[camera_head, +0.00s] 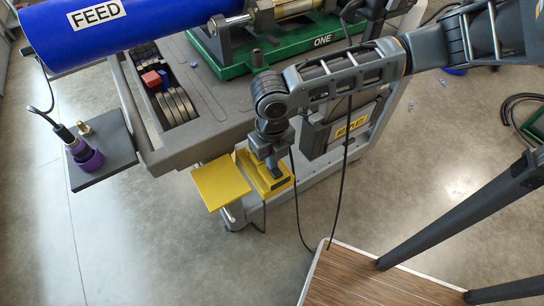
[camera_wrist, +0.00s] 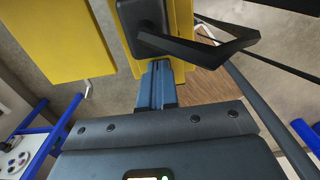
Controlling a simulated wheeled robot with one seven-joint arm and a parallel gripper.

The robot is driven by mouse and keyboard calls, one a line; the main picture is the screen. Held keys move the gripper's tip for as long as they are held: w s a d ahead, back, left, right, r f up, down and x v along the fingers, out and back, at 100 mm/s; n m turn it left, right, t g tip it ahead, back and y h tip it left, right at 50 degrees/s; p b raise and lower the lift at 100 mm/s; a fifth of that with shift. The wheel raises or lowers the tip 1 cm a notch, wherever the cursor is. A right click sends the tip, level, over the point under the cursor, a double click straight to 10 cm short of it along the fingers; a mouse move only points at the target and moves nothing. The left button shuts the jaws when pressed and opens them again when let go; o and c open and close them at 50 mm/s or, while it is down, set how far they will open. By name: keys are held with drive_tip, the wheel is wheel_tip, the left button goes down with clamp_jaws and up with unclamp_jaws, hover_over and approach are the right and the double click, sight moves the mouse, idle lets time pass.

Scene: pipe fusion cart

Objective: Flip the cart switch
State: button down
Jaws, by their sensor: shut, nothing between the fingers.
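The cart switch is a black lever handle (camera_wrist: 215,47) on a dark base, mounted on a yellow box (camera_wrist: 181,18) in the wrist view. In the head view the yellow box (camera_head: 280,185) sits low on the cart's near side, and my gripper largely hides the handle. A yellow flap or plate (camera_head: 220,182) stands out to the left of the box; it also shows in the wrist view (camera_wrist: 55,40). My gripper (camera_head: 276,170) points down at the box. Its fingers (camera_wrist: 157,68) are shut and empty, close to the handle's base end. I cannot tell whether they touch it.
The cart (camera_head: 200,135) carries a tray of parts, a green base (camera_head: 300,45) and a blue pipe (camera_head: 100,30) marked FEED. Black cables hang near my arm. A wooden-topped surface (camera_head: 370,280) is at the lower right. Floor at the lower left is clear.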

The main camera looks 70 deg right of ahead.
drive_tip(key=shift+w, duration=0.2)
drive_tip(key=shift+s, duration=0.3)
drive_tip(key=shift+w+f, duration=0.1)
drive_tip(key=shift+w, duration=0.05)
drive_tip(key=shift+p, duration=0.35)
drive_tip(key=shift+s+a+r+p, duration=0.3)
drive_tip(key=shift+s+p, duration=0.25)
drive_tip(key=shift+p, duration=0.05)
drive_tip(key=shift+s+a, duration=0.1)
drive_tip(key=shift+s, duration=0.05)
